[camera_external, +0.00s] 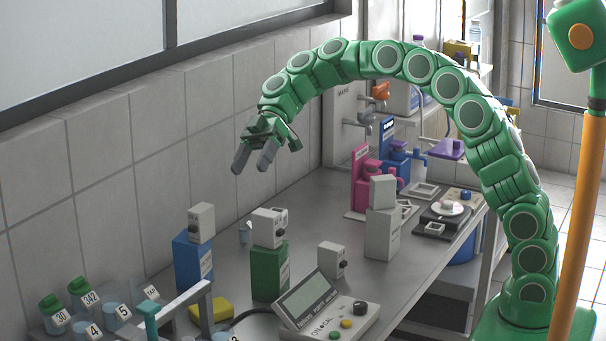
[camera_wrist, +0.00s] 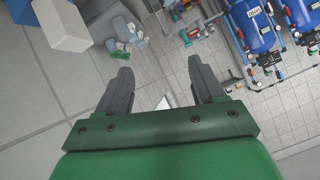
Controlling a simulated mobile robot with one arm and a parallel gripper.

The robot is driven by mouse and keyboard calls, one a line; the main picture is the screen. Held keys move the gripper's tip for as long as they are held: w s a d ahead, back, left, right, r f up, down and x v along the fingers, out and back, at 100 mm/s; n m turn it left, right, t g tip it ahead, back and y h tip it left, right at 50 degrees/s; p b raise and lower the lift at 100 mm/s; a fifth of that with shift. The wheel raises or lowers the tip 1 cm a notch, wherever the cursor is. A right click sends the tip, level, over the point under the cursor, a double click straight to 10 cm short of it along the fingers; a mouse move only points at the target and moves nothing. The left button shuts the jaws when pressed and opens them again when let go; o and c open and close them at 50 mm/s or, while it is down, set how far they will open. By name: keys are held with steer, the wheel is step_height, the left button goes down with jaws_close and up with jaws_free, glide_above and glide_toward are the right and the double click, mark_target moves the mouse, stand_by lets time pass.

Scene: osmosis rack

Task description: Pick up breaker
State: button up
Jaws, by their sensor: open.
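My gripper (camera_external: 252,164) is at the end of the green arm, high above the bench and close to the tiled wall. It is open and empty; both grey fingers also show apart in the wrist view (camera_wrist: 162,82). I cannot tell which thing is the breaker. Small white boxes could be it: one on the blue block (camera_external: 190,262), one on the green block (camera_external: 266,278), one standing on the bench (camera_external: 332,260) and one on a tall grey block (camera_external: 382,190). All are well below and apart from my gripper.
A meter (camera_external: 308,298) with a screen and buttons stands at the bench front. Labelled jars (camera_external: 55,318) with green lids are at lower left. A yellow block (camera_external: 211,309) lies nearby. Pink (camera_external: 361,190) and blue (camera_external: 396,150) stands are at the back. The right end of the bench holds small instruments.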

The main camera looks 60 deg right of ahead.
mark_target(201, 220)
steer(key=shift+w+d+f+n+t+y, duration=0.85)
steer(key=shift+w+f+n, duration=0.95)
steer(key=shift+w, duration=3.6)
steer(key=shift+m, duration=0.4)
steer(key=shift+a+f, duration=1.2)
steer(key=shift+f, duration=0.65)
steer(key=shift+a+f, duration=1.25)
steer(key=shift+f, duration=0.55)
steer(key=shift+a+f, duration=1.2)
steer(key=shift+f, duration=0.65)
steer(key=c, duration=1.2)
